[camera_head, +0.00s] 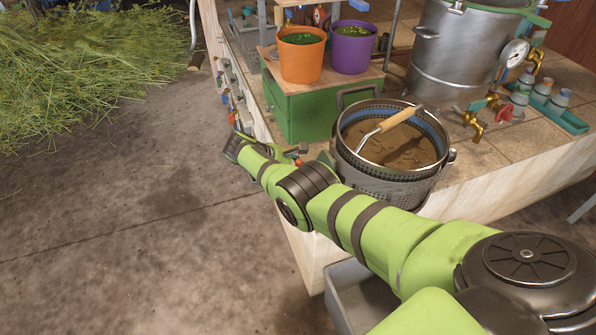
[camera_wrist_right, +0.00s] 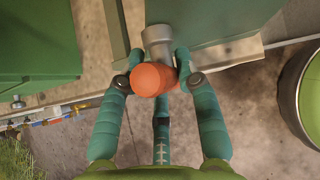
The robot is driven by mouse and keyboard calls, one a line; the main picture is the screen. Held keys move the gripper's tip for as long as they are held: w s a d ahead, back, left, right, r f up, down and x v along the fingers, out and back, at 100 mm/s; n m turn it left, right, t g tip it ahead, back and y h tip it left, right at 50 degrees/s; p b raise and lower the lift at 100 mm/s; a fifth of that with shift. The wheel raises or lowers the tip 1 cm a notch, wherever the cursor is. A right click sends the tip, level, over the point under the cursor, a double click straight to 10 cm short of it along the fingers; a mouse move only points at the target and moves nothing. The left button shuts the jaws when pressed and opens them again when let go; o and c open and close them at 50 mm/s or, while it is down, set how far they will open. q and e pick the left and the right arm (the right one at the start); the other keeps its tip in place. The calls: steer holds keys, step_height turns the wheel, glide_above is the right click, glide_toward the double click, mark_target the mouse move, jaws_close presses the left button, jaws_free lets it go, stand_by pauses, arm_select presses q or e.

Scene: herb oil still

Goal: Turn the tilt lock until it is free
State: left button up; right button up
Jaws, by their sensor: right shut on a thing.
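The tilt lock appears to be the orange round knob (camera_wrist_right: 148,81) on a grey metal stem (camera_wrist_right: 157,36), seen in the right wrist view beside a green metal part (camera_wrist_right: 215,22). In the head view my right arm reaches across to the left, with the gripper (camera_head: 292,152) at the bench's left side, low beside the green box. A small orange-red spot there is probably the knob. My left gripper is not in view.
A perforated metal basket (camera_head: 440,130) holding brown material and a wooden-handled tool stands just behind my arm. Orange (camera_head: 301,60) and purple (camera_head: 352,52) pots stand on the green box (camera_head: 300,112). The steel still (camera_head: 455,55) is behind. Floor at left is clear, with cut herbs (camera_head: 90,65) beyond.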

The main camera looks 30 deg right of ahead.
steer(key=shift+s+a+f, duration=0.1)
steer(key=shift+s+f, duration=0.05)
steer(key=shift+s, duration=0.05)
steer(key=o, duration=1.1)
steer(key=shift+w, duration=0.1)
steer(key=v, duration=1.2)
